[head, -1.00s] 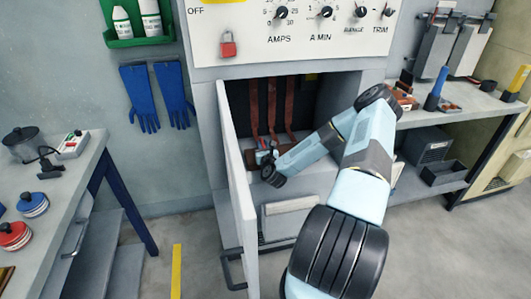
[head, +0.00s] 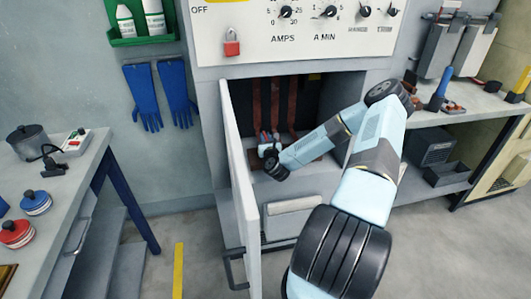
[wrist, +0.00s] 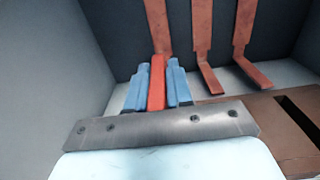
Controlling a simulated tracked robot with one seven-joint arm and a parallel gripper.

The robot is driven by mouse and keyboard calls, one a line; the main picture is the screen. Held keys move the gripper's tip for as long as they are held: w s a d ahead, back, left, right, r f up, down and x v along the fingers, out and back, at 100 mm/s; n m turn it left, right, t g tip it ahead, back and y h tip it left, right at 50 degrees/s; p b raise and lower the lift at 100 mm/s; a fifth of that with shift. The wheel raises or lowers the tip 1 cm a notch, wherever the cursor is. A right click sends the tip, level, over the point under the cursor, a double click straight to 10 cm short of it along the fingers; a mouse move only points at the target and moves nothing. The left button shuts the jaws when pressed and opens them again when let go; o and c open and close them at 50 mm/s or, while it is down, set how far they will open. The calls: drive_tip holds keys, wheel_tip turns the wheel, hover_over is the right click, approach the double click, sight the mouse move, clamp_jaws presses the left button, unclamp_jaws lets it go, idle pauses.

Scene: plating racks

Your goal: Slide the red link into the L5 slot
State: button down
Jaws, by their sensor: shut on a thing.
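My gripper (wrist: 151,88) is inside the open cabinet, with its blue fingers shut on the upright red link (wrist: 157,88). In the head view my gripper (head: 267,143) shows small within the cabinet opening, with a bit of red at its fingers. A brown block (wrist: 265,125) with a dark slot (wrist: 301,117) lies to the right of the gripper in the wrist view. The link stands left of that slot. No L5 label is readable. The link's lower end is hidden behind my gripper's grey plate.
Several rust-red straps (wrist: 202,45) hang at the cabinet's back; one lines up behind the link. The cabinet's left wall (wrist: 50,70) is close. The open door (head: 237,170) stands left of my arm. A bench (head: 45,165) and a shelf (head: 450,118) flank the cabinet.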

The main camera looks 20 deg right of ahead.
drive_tip(key=shift+r, duration=0.15)
drive_tip(key=s+d+r, duration=0.1)
drive_tip(key=d, duration=0.8)
drive_tip(key=s+d+r, duration=0.2)
drive_tip(key=d, duration=0.6)
drive_tip(key=shift+s+d+r, duration=0.3)
drive_tip(key=shift+d, duration=0.05)
drive_tip(key=shift+f, duration=3.65)
drive_tip(key=c, duration=0.9)
unclamp_jaws()
drive_tip(key=shift+c, duration=0.2)
